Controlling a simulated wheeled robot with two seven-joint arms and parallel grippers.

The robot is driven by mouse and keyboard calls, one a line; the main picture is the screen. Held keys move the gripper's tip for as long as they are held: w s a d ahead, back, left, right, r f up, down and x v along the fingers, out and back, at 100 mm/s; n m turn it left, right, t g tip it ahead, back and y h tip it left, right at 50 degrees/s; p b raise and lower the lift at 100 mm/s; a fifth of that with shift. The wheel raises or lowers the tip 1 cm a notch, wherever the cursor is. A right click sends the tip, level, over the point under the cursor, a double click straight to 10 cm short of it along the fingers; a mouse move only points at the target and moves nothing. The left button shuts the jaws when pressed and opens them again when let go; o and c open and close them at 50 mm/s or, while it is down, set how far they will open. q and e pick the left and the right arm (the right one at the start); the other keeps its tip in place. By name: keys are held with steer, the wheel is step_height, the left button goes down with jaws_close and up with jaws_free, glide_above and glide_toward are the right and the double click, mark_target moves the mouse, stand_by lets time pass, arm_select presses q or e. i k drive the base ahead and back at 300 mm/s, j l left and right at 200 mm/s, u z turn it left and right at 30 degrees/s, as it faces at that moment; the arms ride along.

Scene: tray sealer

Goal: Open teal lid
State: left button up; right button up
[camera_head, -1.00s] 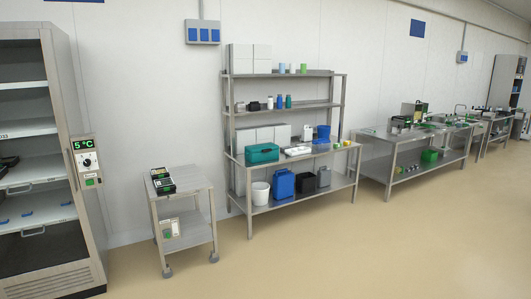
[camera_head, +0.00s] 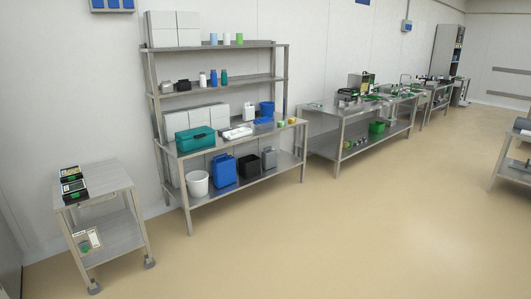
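A teal box with a teal lid (camera_head: 195,133) stands at the left end of the worktop of a steel shelf bench (camera_head: 236,139). The lid looks shut. Neither of my grippers shows in the head view, and the box stands some distance away across the floor.
A small steel cart (camera_head: 104,180) with dark devices on top stands left of the bench. Under the worktop are a white bucket (camera_head: 197,184), a blue container (camera_head: 223,170) and a black bin (camera_head: 247,164). A long steel table (camera_head: 343,112) stands to the right. The floor in front is clear.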

mark_target(200, 132)
steer(key=i+l+z, duration=0.25)
steer(key=i, duration=0.75)
steer(key=i+z, duration=0.25)
steer(key=i, duration=0.75)
